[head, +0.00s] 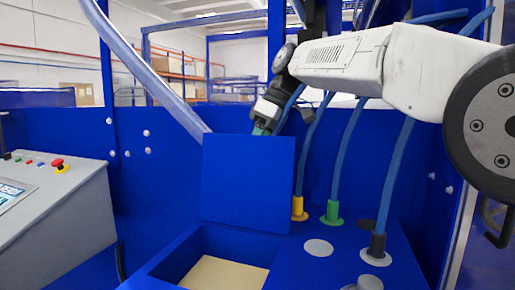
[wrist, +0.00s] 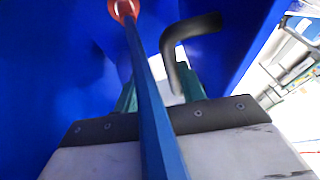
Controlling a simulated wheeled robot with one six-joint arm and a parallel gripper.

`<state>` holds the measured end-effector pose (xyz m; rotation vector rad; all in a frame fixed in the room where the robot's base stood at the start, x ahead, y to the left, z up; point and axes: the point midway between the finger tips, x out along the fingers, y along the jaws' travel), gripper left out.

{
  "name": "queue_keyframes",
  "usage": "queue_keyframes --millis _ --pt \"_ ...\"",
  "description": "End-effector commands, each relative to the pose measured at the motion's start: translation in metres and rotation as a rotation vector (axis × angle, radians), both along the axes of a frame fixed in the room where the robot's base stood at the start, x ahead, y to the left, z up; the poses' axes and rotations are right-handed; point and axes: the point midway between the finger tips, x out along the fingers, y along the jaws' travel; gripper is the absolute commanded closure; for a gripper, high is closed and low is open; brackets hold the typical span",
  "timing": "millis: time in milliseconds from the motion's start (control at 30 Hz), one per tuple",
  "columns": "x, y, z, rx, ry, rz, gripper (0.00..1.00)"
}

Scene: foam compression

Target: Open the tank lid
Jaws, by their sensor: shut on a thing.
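The tank lid (head: 248,182) is a flat blue square panel. It stands raised, nearly upright, at the back of the tank opening. My gripper (head: 263,127) is at the lid's top edge, partly hidden behind it in the head view. In the wrist view, a black bent handle (wrist: 178,38) runs down to between the green fingers of my gripper (wrist: 160,92), which are shut on it. A blue hose crosses in front of the fingers there and hides part of the grip. The tank (head: 172,258) is open below the lid, with a pale beige surface inside.
Blue hoses rise from a yellow fitting (head: 298,208), a green fitting (head: 332,214) and a dark fitting (head: 377,246) right of the lid. A thick grey-blue pipe (head: 150,72) slants down behind the lid. A grey control panel (head: 62,205) with a red button stands left.

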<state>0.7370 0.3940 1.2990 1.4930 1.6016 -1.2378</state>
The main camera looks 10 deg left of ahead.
Motion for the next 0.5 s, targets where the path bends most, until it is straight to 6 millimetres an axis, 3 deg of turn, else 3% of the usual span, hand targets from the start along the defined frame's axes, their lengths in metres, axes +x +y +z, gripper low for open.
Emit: queue_keyframes --millis 333,500 --pt "0.001 -0.002 0.002 0.002 -0.002 -0.004 0.66" --pt "0.002 -0.002 0.016 0.003 -0.004 -0.002 0.66"
